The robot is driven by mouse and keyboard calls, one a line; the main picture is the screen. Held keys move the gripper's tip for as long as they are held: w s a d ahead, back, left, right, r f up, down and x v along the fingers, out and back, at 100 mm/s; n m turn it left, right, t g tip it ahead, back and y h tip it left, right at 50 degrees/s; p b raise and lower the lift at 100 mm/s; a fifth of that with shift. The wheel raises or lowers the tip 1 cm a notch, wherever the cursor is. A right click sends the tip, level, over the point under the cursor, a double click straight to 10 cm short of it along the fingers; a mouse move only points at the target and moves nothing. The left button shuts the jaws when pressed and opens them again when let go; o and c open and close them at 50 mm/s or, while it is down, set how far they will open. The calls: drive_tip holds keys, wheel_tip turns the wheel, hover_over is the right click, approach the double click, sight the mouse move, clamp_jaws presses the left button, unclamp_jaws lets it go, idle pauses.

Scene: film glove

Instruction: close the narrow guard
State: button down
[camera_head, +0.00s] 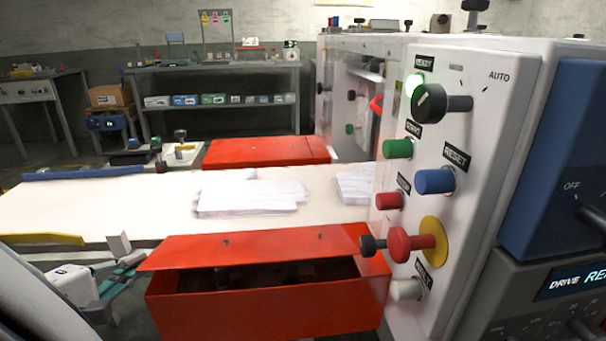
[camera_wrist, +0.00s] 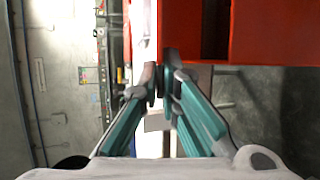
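A red hinged cover (camera_head: 262,246) lies tilted over a red box (camera_head: 268,305) on the near side of the white belt. A dark gap shows between cover and box, so it stands partly open. A second red cover (camera_head: 268,152) across the belt looks shut. No label shows which is the narrow guard. My gripper (camera_head: 138,257) is just left of the near red box, with teal fingers. In the wrist view its fingertips (camera_wrist: 159,82) are drawn together with nothing visible between them. Red panels (camera_wrist: 275,32) show just beyond them, at the upper right; contact cannot be told.
The white belt (camera_head: 130,205) carries stacked white film pieces (camera_head: 250,195). A control panel (camera_head: 455,205) with colored buttons, knobs and a red stop button (camera_head: 400,243) rises at the right. A black knob (camera_head: 370,246) sits close to the near cover's right end.

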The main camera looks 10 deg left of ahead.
drive_tip(key=shift+s+f+t+b, duration=0.15)
drive_tip(key=shift+f+t+b, duration=0.25)
drive_tip(key=shift+f+b, duration=0.2)
drive_tip(key=shift+r, duration=0.1)
drive_tip(key=c, duration=1.8)
unclamp_jaws()
